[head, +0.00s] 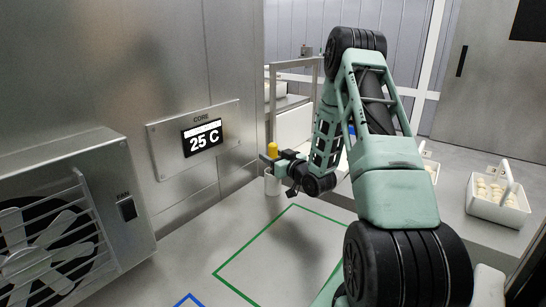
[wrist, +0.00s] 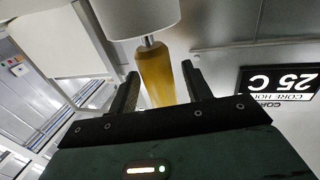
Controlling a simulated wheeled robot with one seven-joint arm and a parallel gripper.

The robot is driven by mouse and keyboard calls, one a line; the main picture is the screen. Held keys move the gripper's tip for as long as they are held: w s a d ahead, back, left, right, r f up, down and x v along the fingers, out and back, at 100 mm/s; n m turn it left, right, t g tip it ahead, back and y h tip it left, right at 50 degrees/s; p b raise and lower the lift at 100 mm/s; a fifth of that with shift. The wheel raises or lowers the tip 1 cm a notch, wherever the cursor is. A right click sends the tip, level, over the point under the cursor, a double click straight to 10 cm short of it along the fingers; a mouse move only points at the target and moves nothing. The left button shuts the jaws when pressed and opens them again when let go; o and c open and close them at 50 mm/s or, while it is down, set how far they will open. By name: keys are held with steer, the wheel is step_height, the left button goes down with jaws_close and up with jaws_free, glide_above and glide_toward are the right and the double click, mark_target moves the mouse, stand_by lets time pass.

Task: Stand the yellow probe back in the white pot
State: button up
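The yellow probe (head: 272,148) is upright above the white pot (head: 272,184) in the head view, with my gripper (head: 272,158) at its handle. In the wrist view, which is upside down, the yellow handle (wrist: 157,78) lies between the two fingers of my gripper (wrist: 160,72), with a narrow gap showing on each side. My gripper looks open around it. A short piece of metal stem shows between the handle and the rim of the white pot (wrist: 138,15). The stem's lower end is hidden by the pot.
A steel wall with a CORE display (head: 202,138) reading 25 C stands left of the pot. A fan unit (head: 60,225) is at the left front. A green outline (head: 245,245) marks clear counter. White baskets (head: 498,203) stand at the right.

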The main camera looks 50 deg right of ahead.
steer(key=shift+s, duration=0.1)
steer(key=s+a+b, duration=0.2)
steer(key=s+b, duration=0.1)
steer(key=s, duration=0.9)
steer(key=w+a+n+g+y, duration=0.3)
steer(key=w+a, duration=0.5)
steer(key=a, duration=0.3)
steer(key=a+f+n+g+y, duration=0.15)
steer(key=a+g, duration=0.35)
steer(key=a, duration=1)
steer(key=s+a+r+n+g, duration=0.1)
steer(key=s+a+g, duration=0.1)
steer(key=s+a, duration=0.4)
steer(key=s+a+n+g, duration=0.2)
steer(key=s+a+g, duration=0.1)
steer(key=a, duration=0.5)
steer(key=s+a+r+n+g, duration=0.1)
steer(key=s+a+g, duration=0.1)
steer(key=s, duration=0.6)
steer(key=s+a+r+n+g, duration=0.1)
steer(key=s+a+r+g, duration=0.1)
steer(key=s+a, duration=0.3)
steer(key=s, duration=0.4)
steer(key=shift+s+g, duration=0.2)
steer(key=shift+g, duration=0.1)
steer(key=shift+h, duration=0.25)
